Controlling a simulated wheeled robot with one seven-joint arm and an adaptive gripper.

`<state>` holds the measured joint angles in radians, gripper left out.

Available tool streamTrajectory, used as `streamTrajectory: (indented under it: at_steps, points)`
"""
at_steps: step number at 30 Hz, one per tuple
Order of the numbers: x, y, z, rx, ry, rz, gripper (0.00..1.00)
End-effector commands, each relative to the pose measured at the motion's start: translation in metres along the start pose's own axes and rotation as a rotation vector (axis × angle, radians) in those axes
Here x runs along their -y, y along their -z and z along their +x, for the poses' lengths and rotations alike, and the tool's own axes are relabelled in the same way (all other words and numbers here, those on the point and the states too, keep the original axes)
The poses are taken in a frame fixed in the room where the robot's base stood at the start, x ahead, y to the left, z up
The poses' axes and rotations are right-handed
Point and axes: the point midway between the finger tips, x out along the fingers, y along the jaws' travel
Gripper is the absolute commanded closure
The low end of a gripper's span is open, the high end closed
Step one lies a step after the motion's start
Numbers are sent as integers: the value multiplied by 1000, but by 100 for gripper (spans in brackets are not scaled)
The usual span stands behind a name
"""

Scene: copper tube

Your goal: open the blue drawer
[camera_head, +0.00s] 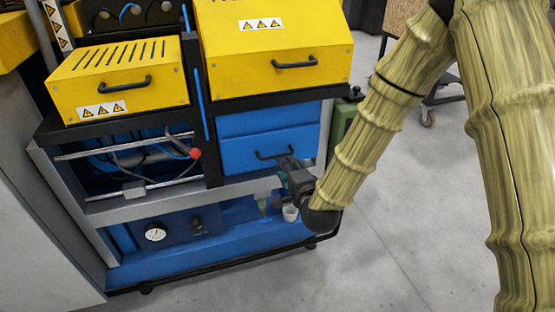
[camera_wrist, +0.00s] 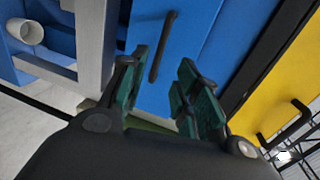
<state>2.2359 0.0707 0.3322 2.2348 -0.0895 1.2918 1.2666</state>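The blue drawer (camera_head: 238,153) is in the cabinet's right half in the head view, below another blue panel. It looks closed. In the wrist view, the blue drawer front (camera_wrist: 190,42) is ahead, with the handle (camera_wrist: 163,42) running up and down the picture. My gripper (camera_wrist: 164,62) is open, its green-padded fingers on either side of the handle's line. I cannot tell whether the fingers touch the handle.
Yellow covers (camera_head: 275,45) with handles are above the drawer. A green container (camera_head: 343,118) is to the right. The floor (camera_head: 390,255) in front is clear.

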Motion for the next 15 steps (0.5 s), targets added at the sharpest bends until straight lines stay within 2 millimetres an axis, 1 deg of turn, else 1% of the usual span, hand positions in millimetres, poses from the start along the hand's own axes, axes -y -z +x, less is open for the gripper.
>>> streamTrajectory:
  at_steps: [9,15]
  points:
    - [-2,0,51,0,-2,-4,68]
    - [-2,0,78,0,-2,-5,68]
